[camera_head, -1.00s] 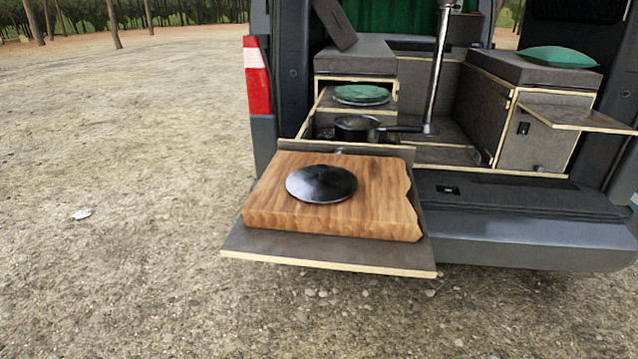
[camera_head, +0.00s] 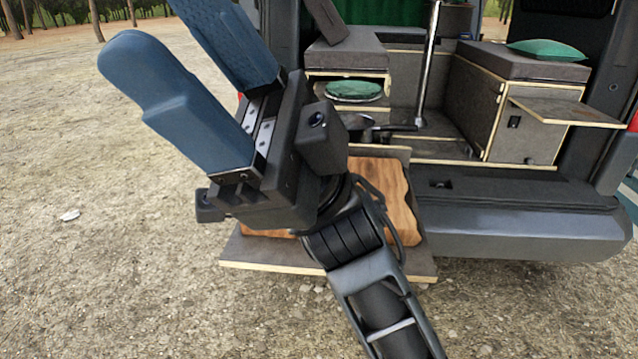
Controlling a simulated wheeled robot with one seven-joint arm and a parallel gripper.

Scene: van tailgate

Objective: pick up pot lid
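My gripper (camera_head: 162,28) rises across the left and middle of the head view with its two blue fingers pointing up and left. The fingers are apart, with nothing between them. The tip of the farther finger is cut off by the top edge. The pot lid is hidden now behind my gripper and arm. In the earlier frame it is a dark round lid with a small knob, lying on the wooden cutting board (camera_head: 385,184). Only the right part and a sliver of the front of the board show now.
The board rests on a pull-out tailgate shelf (camera_head: 423,268). Behind it are a partly hidden pan with a dark handle (camera_head: 398,128), a green round item (camera_head: 354,89) and a metal pole (camera_head: 430,65). A side flap (camera_head: 570,111) juts out at right. Open gravel lies left.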

